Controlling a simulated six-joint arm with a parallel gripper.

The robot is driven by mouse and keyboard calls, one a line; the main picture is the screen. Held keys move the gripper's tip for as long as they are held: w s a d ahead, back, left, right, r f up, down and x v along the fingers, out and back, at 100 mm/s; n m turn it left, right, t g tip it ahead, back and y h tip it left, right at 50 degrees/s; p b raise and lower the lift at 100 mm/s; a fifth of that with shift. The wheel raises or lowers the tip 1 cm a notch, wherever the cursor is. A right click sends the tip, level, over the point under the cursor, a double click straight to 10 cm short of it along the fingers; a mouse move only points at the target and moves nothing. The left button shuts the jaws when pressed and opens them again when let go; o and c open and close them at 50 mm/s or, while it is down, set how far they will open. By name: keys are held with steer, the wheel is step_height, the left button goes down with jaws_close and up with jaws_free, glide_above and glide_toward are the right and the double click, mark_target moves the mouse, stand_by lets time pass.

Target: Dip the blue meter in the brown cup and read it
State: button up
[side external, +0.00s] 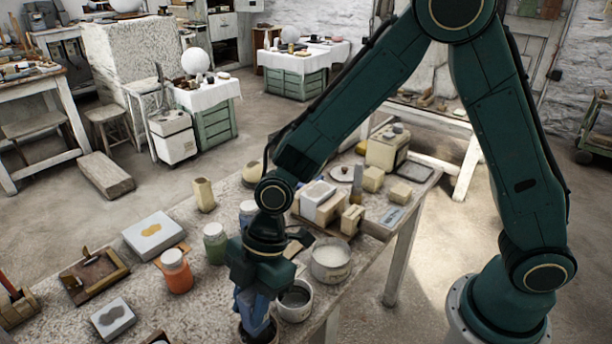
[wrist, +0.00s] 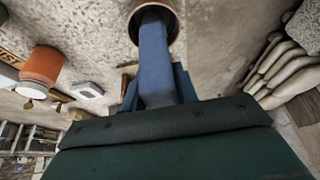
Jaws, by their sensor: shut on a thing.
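The blue meter (side external: 257,317) is held upright in my gripper (side external: 258,290), and its lower end reaches down to the brown cup (side external: 246,338) at the bottom of the side view. In the wrist view the blue meter (wrist: 154,60) runs away from my gripper (wrist: 157,92). Its far end lies within the round rim of the brown cup (wrist: 173,22). My gripper is shut on the meter, with a finger on each side. The meter's display and the depth of its tip in the cup cannot be seen.
A grey cup of dark liquid (side external: 295,302) and a white pot (side external: 331,262) stand close to the right of my gripper. An orange jar (side external: 177,273) and a green jar (side external: 215,244) stand to its left. Boxes and blocks (side external: 318,200) crowd the table behind.

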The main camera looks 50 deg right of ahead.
steer(key=shift+f, duration=0.4)
stand_by(0.5)
steer(key=shift+r, duration=0.1)
stand_by(0.5)
steer(key=shift+r, duration=3.45)
steer(key=shift+w, duration=0.1)
steer(key=shift+w+a+r, duration=0.1)
steer(key=shift+w+r, duration=0.25)
steer(key=shift+r, duration=0.05)
steer(key=shift+w+d+r, duration=0.65)
steer(key=shift+w+r, duration=3.95)
steer(key=shift+r, duration=1.4)
step_height(320, 180, down, 20)
steer(key=shift+f, duration=0.2)
